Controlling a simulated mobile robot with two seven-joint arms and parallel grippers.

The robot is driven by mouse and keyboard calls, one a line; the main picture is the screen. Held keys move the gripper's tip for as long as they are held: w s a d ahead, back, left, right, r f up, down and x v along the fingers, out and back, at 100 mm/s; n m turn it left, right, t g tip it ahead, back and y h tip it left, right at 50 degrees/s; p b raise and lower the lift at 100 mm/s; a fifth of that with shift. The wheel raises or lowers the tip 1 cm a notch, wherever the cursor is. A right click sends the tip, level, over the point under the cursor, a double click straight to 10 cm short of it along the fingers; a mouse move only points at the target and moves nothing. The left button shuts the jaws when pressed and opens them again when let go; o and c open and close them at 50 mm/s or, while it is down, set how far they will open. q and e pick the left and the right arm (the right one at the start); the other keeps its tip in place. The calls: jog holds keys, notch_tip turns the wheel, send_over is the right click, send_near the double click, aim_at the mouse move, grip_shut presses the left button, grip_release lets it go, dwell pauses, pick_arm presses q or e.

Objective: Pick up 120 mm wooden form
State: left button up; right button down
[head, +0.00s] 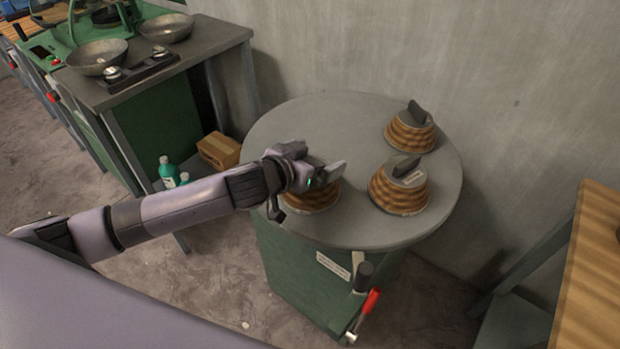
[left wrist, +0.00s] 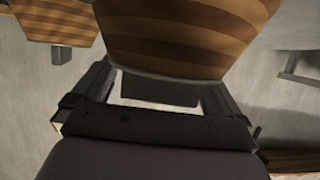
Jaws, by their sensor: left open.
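Three striped wooden forms with dark tabs on top stand on a round grey table (head: 290,120): one at the back (head: 410,132), one at the right (head: 400,190) and one at the front left (head: 313,198). Their size labels are too small to read, so I cannot tell which is 120 mm. My left gripper (head: 318,180) is open just over the front-left form and partly hides it. In the left wrist view, a striped form (left wrist: 185,35) fills the top middle. Its dark tab (left wrist: 160,86) shows between the two open fingers; contact is unclear. My right gripper is out of view.
A grey bench (head: 200,50) with metal bowls (head: 97,57) stands at the left. A cardboard box (head: 218,150) and green bottles (head: 168,172) are below it. A wooden surface (head: 590,270) is at the right. A wall stands close behind the round table.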

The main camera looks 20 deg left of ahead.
pick_arm(q)
grip_shut()
jog(key=shift+r, duration=0.15)
